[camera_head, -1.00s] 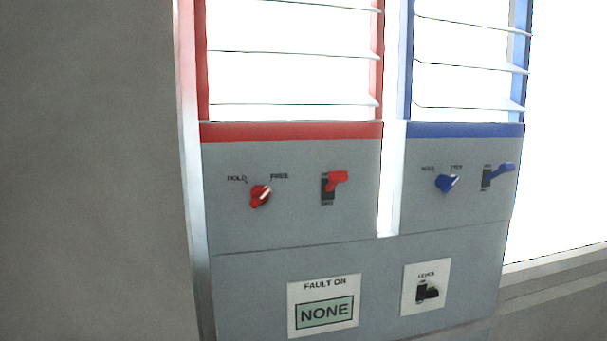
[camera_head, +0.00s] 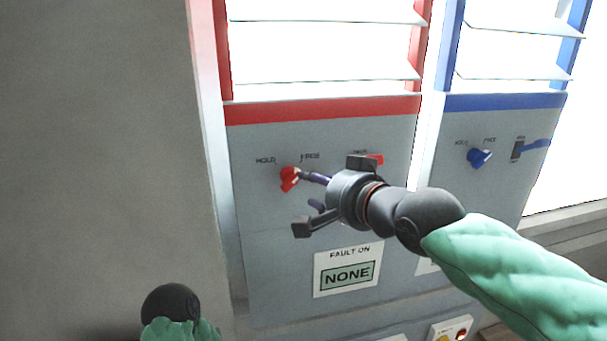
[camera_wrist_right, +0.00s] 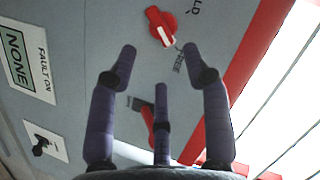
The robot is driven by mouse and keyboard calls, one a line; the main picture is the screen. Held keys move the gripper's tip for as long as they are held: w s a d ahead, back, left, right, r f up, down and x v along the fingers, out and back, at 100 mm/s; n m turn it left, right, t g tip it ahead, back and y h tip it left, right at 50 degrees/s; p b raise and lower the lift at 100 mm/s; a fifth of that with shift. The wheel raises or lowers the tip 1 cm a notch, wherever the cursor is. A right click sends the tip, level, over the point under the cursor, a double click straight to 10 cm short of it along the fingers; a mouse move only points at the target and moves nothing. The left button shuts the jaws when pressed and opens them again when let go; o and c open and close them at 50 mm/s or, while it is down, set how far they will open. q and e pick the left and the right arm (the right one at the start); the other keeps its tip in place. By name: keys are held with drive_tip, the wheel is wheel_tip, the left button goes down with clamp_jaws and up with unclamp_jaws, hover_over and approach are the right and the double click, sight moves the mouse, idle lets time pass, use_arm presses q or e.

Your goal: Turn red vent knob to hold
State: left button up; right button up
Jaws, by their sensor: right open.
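The red vent knob (camera_head: 289,179) is on the grey panel under the red-framed louvres, below the words HOLD and FREE. In the right wrist view the red knob (camera_wrist_right: 158,24) has a white pointer mark towards FREE. My right gripper (camera_head: 322,192) is open in front of the panel, just right of the knob in the head view. In the right wrist view its fingers (camera_wrist_right: 158,62) are spread and empty, with the knob beyond their tips. I see no contact. My left gripper is not visible; only a dark joint of my left arm shows at bottom left.
A red switch (camera_wrist_right: 148,118) beside the knob is partly hidden by my right gripper. A blue knob (camera_head: 479,157) and blue switch (camera_head: 535,146) are on the right panel. A FAULT ON sign (camera_head: 348,270) reading NONE is below. Grey wall lies left.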

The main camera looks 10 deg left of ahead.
sight(298, 181)
drive_tip(key=p+x, duration=0.2)
drive_tip(key=x, duration=0.5)
drive_tip(key=shift+w+a, duration=0.15)
drive_tip(key=c, duration=0.9)
